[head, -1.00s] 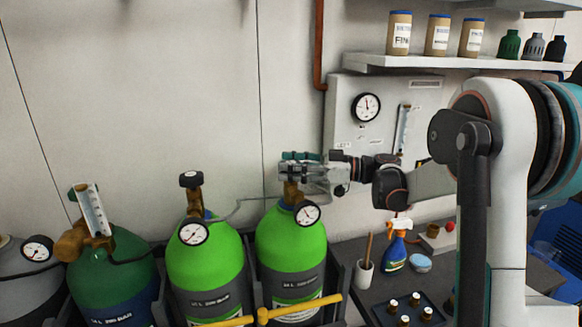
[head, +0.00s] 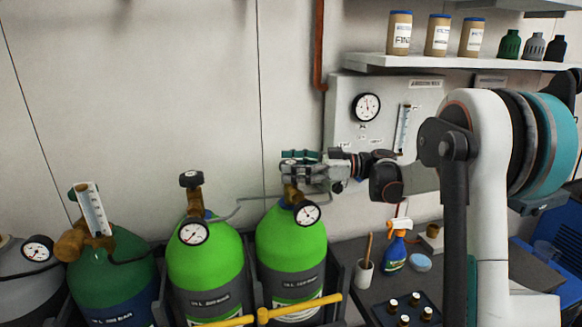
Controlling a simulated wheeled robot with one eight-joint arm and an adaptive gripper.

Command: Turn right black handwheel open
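Two bright green cylinders stand side by side in a rack. The right green cylinder (head: 291,240) has a brass valve (head: 291,193) and a round gauge (head: 307,214). My gripper (head: 291,172) is at the top of this valve, coming in from the right. The right black handwheel is hidden behind my gripper's fingers, so I cannot tell whether they are closed on it. The left green cylinder (head: 206,255) shows its own black handwheel (head: 191,179) on top of its brass valve, with a gauge (head: 193,232) in front.
A dark green cylinder (head: 122,270) with a flowmeter (head: 95,209) stands to the left. A yellow bar (head: 300,308) crosses the rack's front. A wall panel (head: 374,95) is behind my arm. A spray bottle (head: 394,250) and cup (head: 363,272) stand on the bench at right.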

